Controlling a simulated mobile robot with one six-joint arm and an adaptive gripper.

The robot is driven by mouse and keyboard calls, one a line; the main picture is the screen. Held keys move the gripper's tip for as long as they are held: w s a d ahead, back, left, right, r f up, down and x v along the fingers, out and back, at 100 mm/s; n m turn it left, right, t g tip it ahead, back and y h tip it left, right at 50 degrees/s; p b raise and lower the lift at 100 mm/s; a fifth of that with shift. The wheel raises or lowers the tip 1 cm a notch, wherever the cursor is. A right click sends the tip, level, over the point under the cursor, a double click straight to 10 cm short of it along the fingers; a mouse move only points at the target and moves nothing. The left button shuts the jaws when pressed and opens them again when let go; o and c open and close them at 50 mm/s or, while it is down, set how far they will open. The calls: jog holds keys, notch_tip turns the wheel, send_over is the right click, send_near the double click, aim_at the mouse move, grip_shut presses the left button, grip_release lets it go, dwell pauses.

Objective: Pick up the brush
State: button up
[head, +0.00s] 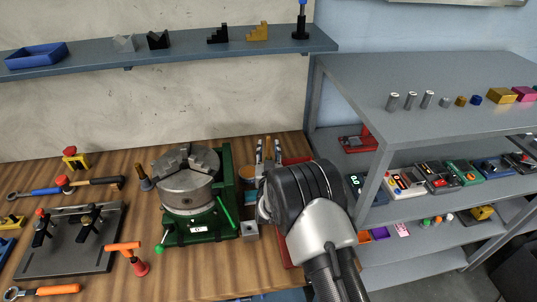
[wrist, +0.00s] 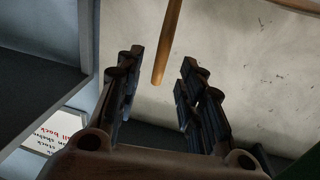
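A plain wooden rod (wrist: 168,42), which looks like the brush's handle, comes in from the top edge of the wrist view. Its rounded end lies in the gap between my fingers, with space visible on both sides. No bristles show. In the head view my gripper (head: 269,151) is beyond my dark wrist, right of the green-based chuck, and a small light-brown piece shows between the fingers. The wrist view shows the gripper's two dark fingers (wrist: 160,90) spread apart, not closed on the rod. My arm hides the area below the wrist.
The chuck (head: 187,185) on its green base stands close left of my gripper. A grey shelf unit (head: 345,85) stands close on the right, and a wall shelf (head: 190,47) runs above. A red tray (head: 296,160) lies partly behind my wrist. Clamps and tools fill the left bench.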

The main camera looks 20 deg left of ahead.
aim_at(269, 144)
jog(key=x, duration=0.4)
jog(key=shift+w+b, duration=0.1)
jog(key=shift+b, duration=0.3)
grip_shut()
